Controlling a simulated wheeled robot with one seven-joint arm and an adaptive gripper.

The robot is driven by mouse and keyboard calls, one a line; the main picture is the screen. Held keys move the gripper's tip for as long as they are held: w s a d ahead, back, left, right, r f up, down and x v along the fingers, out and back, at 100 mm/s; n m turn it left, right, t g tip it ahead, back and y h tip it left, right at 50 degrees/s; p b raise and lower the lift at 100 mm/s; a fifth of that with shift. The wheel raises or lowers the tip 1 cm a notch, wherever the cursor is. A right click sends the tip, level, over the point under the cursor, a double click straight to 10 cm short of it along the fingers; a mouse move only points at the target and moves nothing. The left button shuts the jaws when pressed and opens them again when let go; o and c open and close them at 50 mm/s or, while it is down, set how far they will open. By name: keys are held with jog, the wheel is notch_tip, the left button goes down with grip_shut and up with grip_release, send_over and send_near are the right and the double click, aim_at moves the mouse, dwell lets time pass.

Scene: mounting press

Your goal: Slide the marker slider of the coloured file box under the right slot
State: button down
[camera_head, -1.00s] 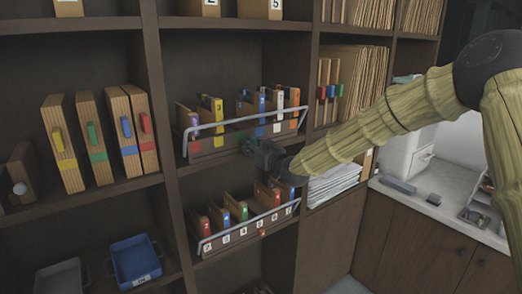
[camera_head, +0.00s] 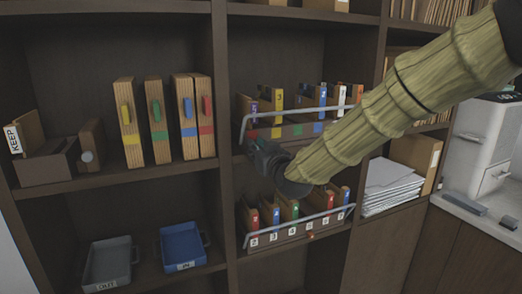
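The coloured file box (camera_head: 298,130) stands on the upper middle shelf. It is a brown rack with a pale wire rail, coloured squares along its front and several numbered files in its slots. My gripper (camera_head: 262,152) is dark and small in the view, at the lower front edge of this box near its left end. I cannot tell whether its fingers are open or shut, or whether they touch the box. The marker slider is not discernible; the gripper and arm cover part of the box's front edge and its right end.
A second file box (camera_head: 299,233) with number labels and a small red marker (camera_head: 311,236) stands on the shelf below. Several binders (camera_head: 165,118) stand to the left, above a grey tray (camera_head: 107,262) and a blue tray (camera_head: 183,246). White papers (camera_head: 388,186) lie right.

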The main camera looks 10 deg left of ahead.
jog(key=c, duration=1.3)
grip_release()
jog(key=shift+d, duration=0.1)
jog(key=v, duration=1.2)
